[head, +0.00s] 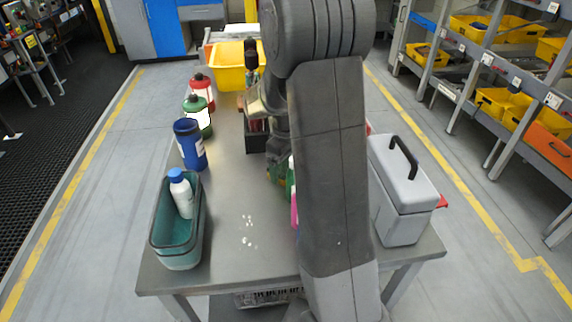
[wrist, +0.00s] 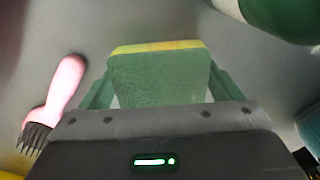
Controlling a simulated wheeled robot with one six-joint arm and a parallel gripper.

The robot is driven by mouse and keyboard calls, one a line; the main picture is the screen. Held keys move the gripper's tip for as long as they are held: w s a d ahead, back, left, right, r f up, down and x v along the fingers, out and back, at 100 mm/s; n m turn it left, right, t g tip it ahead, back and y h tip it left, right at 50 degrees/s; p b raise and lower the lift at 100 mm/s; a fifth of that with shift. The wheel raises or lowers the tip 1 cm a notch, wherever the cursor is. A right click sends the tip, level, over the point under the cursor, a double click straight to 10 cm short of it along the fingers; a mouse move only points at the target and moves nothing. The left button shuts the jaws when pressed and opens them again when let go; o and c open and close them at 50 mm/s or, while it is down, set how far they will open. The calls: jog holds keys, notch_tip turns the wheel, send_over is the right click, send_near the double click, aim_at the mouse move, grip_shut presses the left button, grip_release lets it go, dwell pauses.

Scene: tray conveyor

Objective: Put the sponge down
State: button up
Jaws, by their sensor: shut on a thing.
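The sponge (wrist: 158,78) is a green block with a yellow layer along its far edge. It shows in the wrist view between the two fingers of my gripper (wrist: 160,90), which is shut on it. Grey tabletop shows around the sponge; I cannot tell whether the sponge touches it. In the head view my arm hides most of the gripper, and the sponge cannot be made out clearly there.
A pink-handled brush (wrist: 64,85) lies left of the gripper; a green rounded object (wrist: 285,15) is at upper right.

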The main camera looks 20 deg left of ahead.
aim_at(286, 165)
jog(key=o, duration=0.9)
jog(key=shift+f, duration=0.1)
notch_tip(286, 165, up, 12)
jog(key=shift+r+p, duration=0.2)
jog(key=shift+p, duration=0.2)
jog(key=shift+f, duration=0.15)
notch_tip(286, 165, down, 12)
jog(key=shift+r, duration=1.9)
jog(key=shift+f, duration=0.1)
